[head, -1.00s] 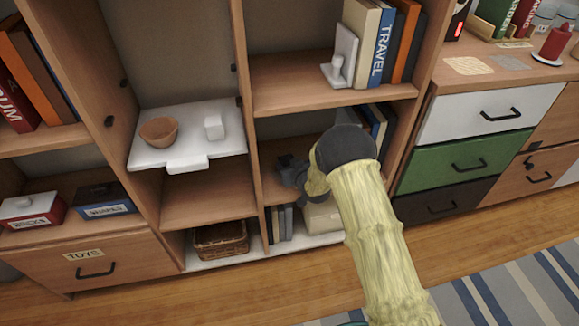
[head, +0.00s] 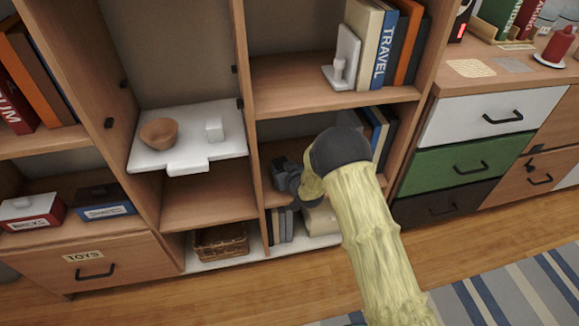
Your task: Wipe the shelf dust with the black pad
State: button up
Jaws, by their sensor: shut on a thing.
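My gripper (head: 281,171) is dark grey and reaches into the middle compartment of the centre-right bookcase column. It is shut on the black pad, low over the compartment's shelf (head: 267,192), near its left side. The pad is hard to tell apart from the dark gripper, and I cannot tell whether it touches the shelf. My arm hides the right part of this shelf. No dust can be made out.
An upright divider (head: 246,120) stands just left of my gripper. Books (head: 378,130) stand at the compartment's right. A shelf above holds travel books (head: 386,50). A white tray (head: 143,157) with a bowl (head: 159,132) juts out at left. A basket (head: 220,241) sits below.

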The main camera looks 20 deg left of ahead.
aim_at(286, 194)
jog(key=shift+s+d+r+p, duration=0.1)
jog(key=shift+s+d+p, duration=0.2)
jog(key=shift+s+d, duration=0.65)
jog(key=shift+s+d+p, duration=0.15)
jog(key=shift+s+d, duration=0.3)
jog(key=shift+s, duration=0.25)
jog(key=shift+s+d+p, duration=0.15)
jog(key=shift+s+d, duration=0.3)
jog(key=shift+s, duration=0.2)
jog(key=shift+s+d, duration=0.1)
jog(key=shift+s+d+f, duration=0.15)
jog(key=shift+s+d, duration=0.25)
jog(key=shift+s, duration=0.3)
jog(key=shift+s+d+f, duration=0.1)
jog(key=shift+s+d, duration=0.3)
jog(key=shift+s, duration=0.25)
jog(key=shift+s+a+p, duration=0.3)
jog(key=shift+s+a, duration=0.15)
jog(key=shift+a, duration=0.3)
jog(key=shift+r, duration=0.1)
